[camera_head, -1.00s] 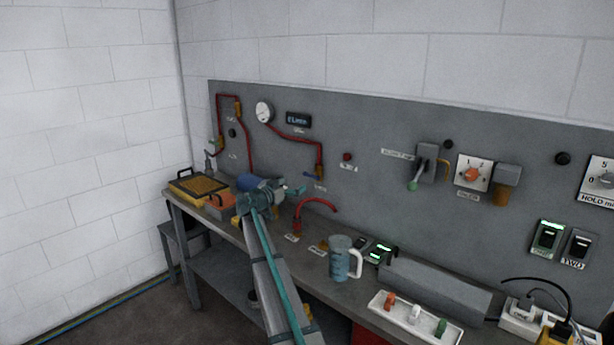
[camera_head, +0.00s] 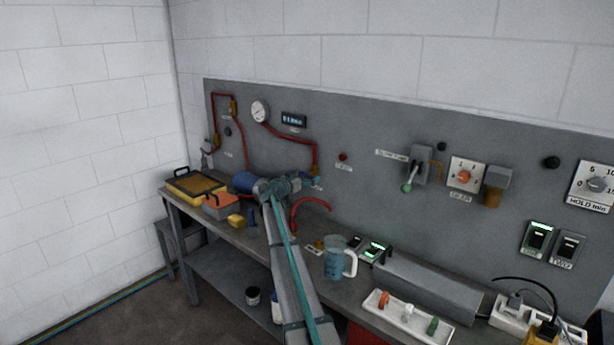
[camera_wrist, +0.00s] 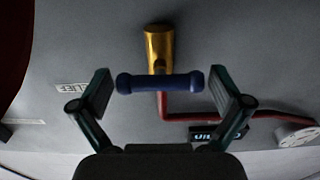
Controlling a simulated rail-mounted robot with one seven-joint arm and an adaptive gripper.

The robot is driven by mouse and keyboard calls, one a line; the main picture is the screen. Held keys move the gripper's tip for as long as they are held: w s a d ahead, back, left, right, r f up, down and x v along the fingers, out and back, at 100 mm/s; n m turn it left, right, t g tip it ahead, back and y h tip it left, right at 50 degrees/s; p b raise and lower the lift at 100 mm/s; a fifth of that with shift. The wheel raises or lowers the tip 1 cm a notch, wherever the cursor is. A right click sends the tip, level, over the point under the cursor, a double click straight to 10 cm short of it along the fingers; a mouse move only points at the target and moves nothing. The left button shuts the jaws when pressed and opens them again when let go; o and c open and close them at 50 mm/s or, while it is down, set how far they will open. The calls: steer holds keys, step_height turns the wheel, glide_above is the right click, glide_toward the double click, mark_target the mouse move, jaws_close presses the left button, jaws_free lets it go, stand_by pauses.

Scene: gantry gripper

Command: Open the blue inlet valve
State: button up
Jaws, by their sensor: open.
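The blue inlet valve handle (camera_wrist: 160,82) is a short blue bar with rounded ends, set crosswise on a brass fitting (camera_wrist: 158,45) on the red pipe. In the wrist view it lies between my two open fingers, with a gap at each end. In the head view the handle is mostly hidden by my gripper (camera_head: 306,181), which is at the lower end of the red pipe (camera_head: 315,155). My gripper is open and holds nothing. How far the fingertips reach past the handle I cannot tell.
A round gauge (camera_head: 259,111) and a dark display (camera_head: 293,119) are on the grey panel. A jug (camera_head: 337,260), a white tray (camera_head: 405,318) and a black-handled yellow tray (camera_head: 190,190) stand on the bench.

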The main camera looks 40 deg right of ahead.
steer(key=c, duration=0.8)
steer(key=shift+c, duration=0.2)
